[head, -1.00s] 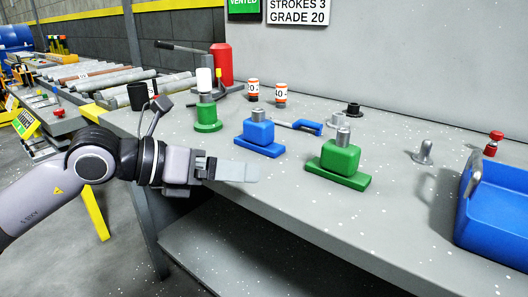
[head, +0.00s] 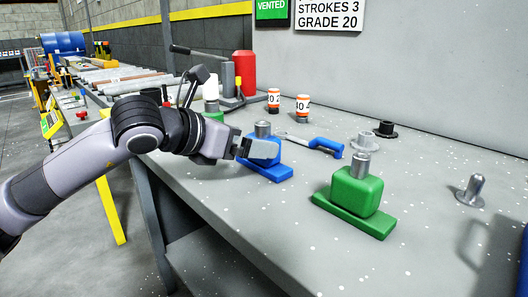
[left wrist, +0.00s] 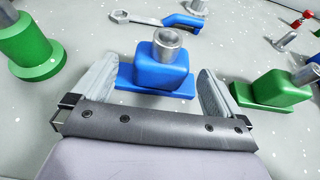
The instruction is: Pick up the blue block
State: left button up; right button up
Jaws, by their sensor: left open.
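The blue block (head: 262,151) has a flat blue base and a grey metal cylinder on top, and it stands upright on the grey bench. In the left wrist view the blue block (left wrist: 164,70) sits between and just beyond my left gripper's two pale fingers. My left gripper (head: 262,149) is open and empty in front of the block; in the left wrist view its fingers (left wrist: 155,85) are spread wide on either side. In the head view the gripper hides part of the block. My right gripper is not in view.
A green block (head: 356,190) stands to the right on the grey bench (head: 300,245). A blue-handled wrench (head: 318,145) lies behind the blue block. A green round-based piece (left wrist: 30,48) is at left in the wrist view. A red cylinder (head: 245,72) and small labelled bottles (head: 302,104) stand farther back.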

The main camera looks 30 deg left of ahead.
aim_at(256, 133)
pick_arm(q)
jog(key=x, duration=0.4)
jog(key=shift+w+d, duration=0.2)
jog(key=shift+w, duration=0.05)
jog(key=shift+r, duration=0.1)
jog(key=c, duration=1.3)
jog(key=shift+c, duration=0.2)
jog(key=shift+r+p, duration=0.3)
jog(key=shift+r, duration=0.35)
notch_tip(256, 133, up, 19)
jog(key=p, duration=0.4)
jog(key=shift+p, duration=0.35)
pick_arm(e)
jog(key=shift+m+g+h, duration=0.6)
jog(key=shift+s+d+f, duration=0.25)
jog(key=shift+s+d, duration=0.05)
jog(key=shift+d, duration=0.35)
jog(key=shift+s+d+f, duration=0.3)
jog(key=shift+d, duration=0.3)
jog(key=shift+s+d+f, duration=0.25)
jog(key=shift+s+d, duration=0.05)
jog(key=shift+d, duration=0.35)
